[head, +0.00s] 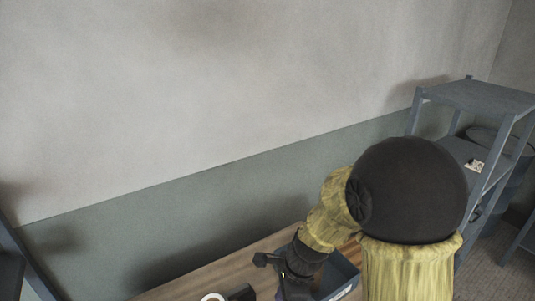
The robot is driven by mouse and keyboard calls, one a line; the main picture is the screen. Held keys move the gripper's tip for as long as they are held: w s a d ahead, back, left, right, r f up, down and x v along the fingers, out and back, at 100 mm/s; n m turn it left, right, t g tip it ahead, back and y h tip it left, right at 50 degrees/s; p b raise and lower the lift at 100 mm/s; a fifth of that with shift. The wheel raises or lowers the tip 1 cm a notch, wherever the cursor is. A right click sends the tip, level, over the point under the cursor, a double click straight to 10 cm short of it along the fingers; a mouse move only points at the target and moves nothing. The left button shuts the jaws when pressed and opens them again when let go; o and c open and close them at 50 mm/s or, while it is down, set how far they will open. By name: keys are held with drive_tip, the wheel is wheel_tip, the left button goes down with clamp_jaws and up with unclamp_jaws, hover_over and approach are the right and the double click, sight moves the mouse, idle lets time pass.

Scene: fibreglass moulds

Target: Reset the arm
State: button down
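My arm shows at the lower right of the head view, with yellow sleeves and a large black joint. It bends down to the left over a wooden table. The dark end of the arm with my gripper (290,288) is low in the picture, over the table and just left of a blue-grey bin (347,272). The fingertips are not clearly visible, and the bottom edge cuts this part off. I cannot tell whether the gripper is open or holds anything.
The wooden table (205,272) stands against a grey and green wall. A white ring-shaped thing (213,297) and a dark object (241,292) lie at its front, partly cut off. A grey shelf unit (478,97) at right holds a small light item (474,165).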

drive_tip(key=s+d+r+n+t+h, duration=0.1)
drive_tip(key=s+d+n, duration=0.1)
drive_tip(key=d+n, duration=0.4)
drive_tip(key=s+d+r+n+h+b, duration=0.1)
drive_tip(key=s+d+r+n+h, duration=0.1)
drive_tip(key=d+n, duration=0.4)
drive_tip(key=s+n, duration=0.1)
drive_tip(key=n, duration=0.3)
drive_tip(key=shift+s+t, duration=0.2)
drive_tip(key=shift+t, duration=0.2)
drive_tip(key=shift+r, duration=0.1)
